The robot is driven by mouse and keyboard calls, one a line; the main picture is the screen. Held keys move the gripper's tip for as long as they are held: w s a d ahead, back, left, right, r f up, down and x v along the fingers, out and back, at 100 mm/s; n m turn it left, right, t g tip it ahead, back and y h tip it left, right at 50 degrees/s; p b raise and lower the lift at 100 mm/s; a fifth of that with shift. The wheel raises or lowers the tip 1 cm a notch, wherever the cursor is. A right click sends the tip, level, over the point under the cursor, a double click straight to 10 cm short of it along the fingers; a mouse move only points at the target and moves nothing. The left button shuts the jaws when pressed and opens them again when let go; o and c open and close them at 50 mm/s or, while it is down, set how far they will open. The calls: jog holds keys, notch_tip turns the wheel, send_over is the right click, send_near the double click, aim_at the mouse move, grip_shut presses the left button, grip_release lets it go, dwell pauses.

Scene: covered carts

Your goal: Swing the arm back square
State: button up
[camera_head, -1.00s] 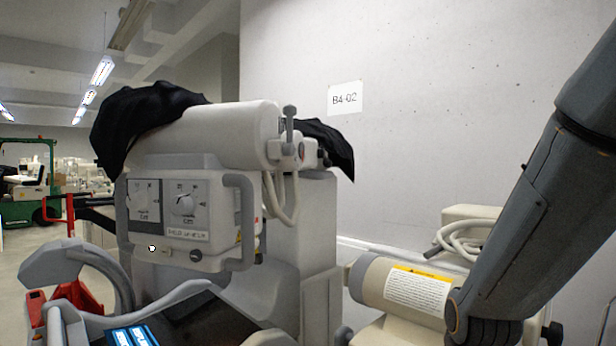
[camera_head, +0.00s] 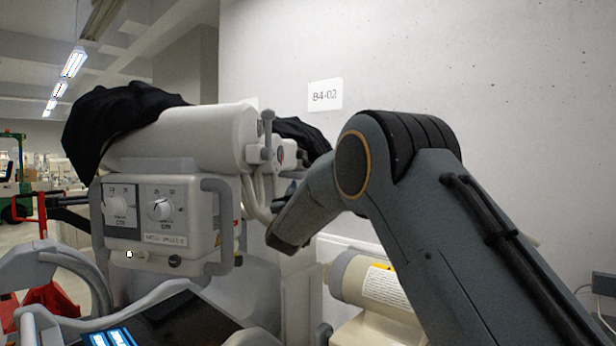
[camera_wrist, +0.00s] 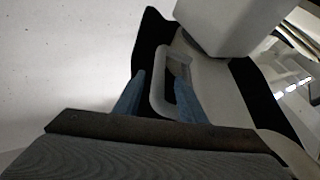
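A white medical cart unit stands at centre left in the head view. It has a thick pale cylinder arm (camera_head: 185,135), a grey-white control box (camera_head: 150,212) with two dials, and grey side handles (camera_head: 218,225). Black cloth (camera_head: 115,120) drapes over the cylinder's top. My arm reaches from the lower right to the cylinder's right end; my gripper is hidden there. In the wrist view my gripper (camera_wrist: 158,98) has two blue fingers spread apart. A pale loop handle (camera_wrist: 158,85) lies between and beyond them, with a gap at the left finger. I cannot tell whether the right finger touches it.
A concrete wall (camera_head: 450,60) with a sign reading B4-02 (camera_head: 325,95) stands close behind. A second beige unit (camera_head: 375,285) with a yellow-edged label sits low at centre right, partly behind my arm. Red and green equipment stands at far left, where some floor is open.

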jog(key=shift+p+x, duration=1.55)
jog(key=shift+x, duration=2.2)
grip_shut()
